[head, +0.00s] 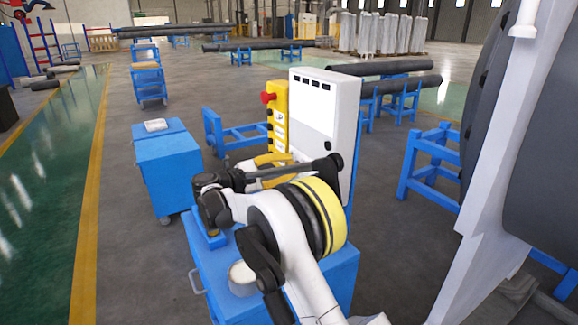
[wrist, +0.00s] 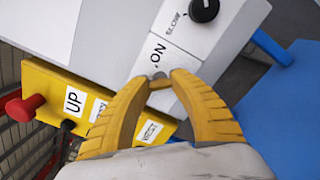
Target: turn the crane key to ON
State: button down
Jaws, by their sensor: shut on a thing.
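The crane key (wrist: 157,77) is a small metal piece on the white control box, just below a label reading ON. My gripper (wrist: 164,80) has its yellow fingers closed around the key, with the tips close to the box face. Which way the key points is hard to tell. In the head view, my gripper (head: 275,160) is in front of the white control box (head: 325,110), and the key is hidden.
A yellow pendant (head: 275,115) with a red button (head: 268,97) stands left of the box; its UP label (wrist: 73,101) shows in the wrist view. A black knob (wrist: 204,9) is beyond the key. A blue cart (head: 345,285) stands below my arm.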

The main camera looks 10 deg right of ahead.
jog(key=m+p, duration=0.1)
jog(key=m, duration=0.3)
jog(key=m+p, duration=0.1)
jog(key=m, duration=0.3)
jog(key=shift+m, duration=0.4)
jog(key=m, duration=0.4)
jog(key=shift+f, duration=0.15)
jog(key=shift+m+p, duration=0.4)
jog(key=shift+m, duration=1.4)
jog(key=c, duration=1.1)
grip_release()
